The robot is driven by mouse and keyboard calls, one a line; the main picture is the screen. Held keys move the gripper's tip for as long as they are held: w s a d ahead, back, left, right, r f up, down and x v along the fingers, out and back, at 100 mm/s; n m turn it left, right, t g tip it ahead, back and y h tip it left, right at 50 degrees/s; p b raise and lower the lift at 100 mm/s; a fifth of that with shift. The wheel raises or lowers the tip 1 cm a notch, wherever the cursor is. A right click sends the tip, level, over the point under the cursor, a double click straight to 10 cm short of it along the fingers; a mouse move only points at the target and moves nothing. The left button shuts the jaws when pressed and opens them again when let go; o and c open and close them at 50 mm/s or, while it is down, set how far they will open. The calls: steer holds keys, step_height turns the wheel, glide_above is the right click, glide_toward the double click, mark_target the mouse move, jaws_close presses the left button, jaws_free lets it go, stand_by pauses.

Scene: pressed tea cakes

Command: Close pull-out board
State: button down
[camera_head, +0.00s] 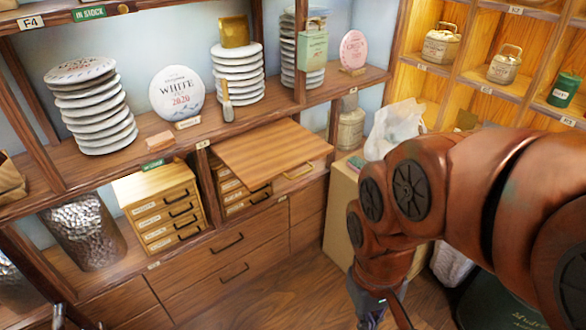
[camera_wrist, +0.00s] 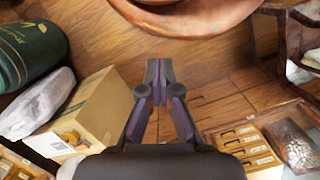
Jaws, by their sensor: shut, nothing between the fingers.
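Small drawers (camera_head: 236,192) sit under the board, and a light drawer chest (camera_head: 160,207) stands to its left. A cardboard box (camera_wrist: 93,108) stands beside the cabinet. Stacked tea cakes (camera_head: 238,75) and a small wooden-handled tool (camera_head: 227,104) stand on the shelf above.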

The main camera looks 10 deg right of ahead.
steer(key=w+a+f+m+t+y+b, duration=0.2)
steer(key=w+a+f+m+y+b, duration=0.2)
steer(key=w+a+m+y+b, duration=0.55)
steer(key=w+r+m+t+y+b, duration=0.1)
steer(key=w+m+t+b, duration=0.25)
steer(key=w, duration=1.25)
steer(key=w+d+m+t+b, duration=0.6)
steer(key=w+d+m+t, duration=0.15)
steer(key=w+d, duration=0.45)
steer(key=w+d+f+m+t+h+b, duration=0.25)
steer(key=d+m, duration=0.25)
steer(key=d, duration=0.5)
steer(key=w+d+f+m+t+h+b, duration=0.1)
steer(key=d+m+t, duration=0.2)
steer(key=d+m, duration=0.45)
steer(key=n, duration=0.2)
glide_toward(333, 149)
steer(key=x, duration=0.2)
steer(key=b+x, duration=0.1)
steer(key=x, duration=0.2)
steer(key=shift+w+f, duration=0.15)
steer(key=shift+f, duration=0.1)
steer(key=shift+x, duration=1)
steer(key=shift+r, duration=0.15)
steer(key=shift+w, duration=0.1)
